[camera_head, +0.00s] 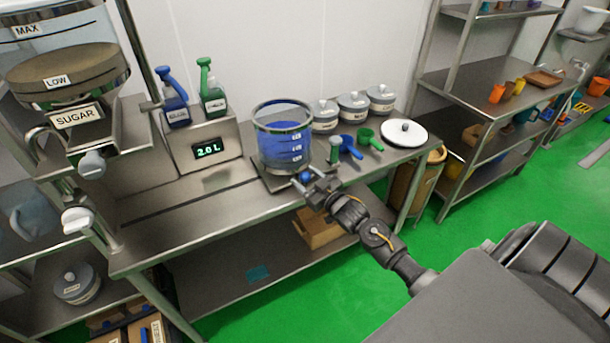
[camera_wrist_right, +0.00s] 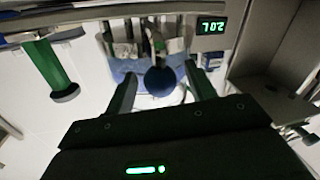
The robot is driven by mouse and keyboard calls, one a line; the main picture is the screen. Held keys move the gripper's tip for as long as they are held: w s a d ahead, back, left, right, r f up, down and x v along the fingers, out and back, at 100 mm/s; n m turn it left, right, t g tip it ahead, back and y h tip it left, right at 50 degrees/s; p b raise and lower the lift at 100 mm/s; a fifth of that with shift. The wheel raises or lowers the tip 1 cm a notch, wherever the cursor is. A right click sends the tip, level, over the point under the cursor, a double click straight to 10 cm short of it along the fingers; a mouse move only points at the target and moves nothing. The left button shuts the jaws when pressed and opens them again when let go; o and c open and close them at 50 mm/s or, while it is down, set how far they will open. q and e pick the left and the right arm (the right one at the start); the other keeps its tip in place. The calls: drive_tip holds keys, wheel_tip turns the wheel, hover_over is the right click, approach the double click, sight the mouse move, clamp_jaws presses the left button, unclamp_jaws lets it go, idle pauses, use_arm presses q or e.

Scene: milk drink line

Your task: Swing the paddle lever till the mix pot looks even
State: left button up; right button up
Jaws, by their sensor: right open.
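The mix pot (camera_head: 283,140) is a clear round vessel with blue contents and white level marks, standing on a metal base on the steel bench. It also shows upside down in the wrist view (camera_wrist_right: 140,68). I cannot tell how even the contents are. A dark blue ball knob (camera_head: 305,177), apparently the paddle lever's end, sits low in front of the pot. My right gripper (camera_head: 313,186) is open at the knob. In the wrist view the knob (camera_wrist_right: 160,81) shows between the spread fingers; contact is not clear. My left gripper is not in view.
A green-handled part (camera_head: 335,149) stands right of the pot, near blue (camera_head: 350,147) and green (camera_head: 369,140) scoops. Several lidded grey tubs and a white lid (camera_head: 404,133) lie behind and right. The bench left of the pot is clear.

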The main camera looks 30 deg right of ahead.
drive_tip(key=shift+w, duration=0.4)
drive_tip(key=shift+c, duration=0.3)
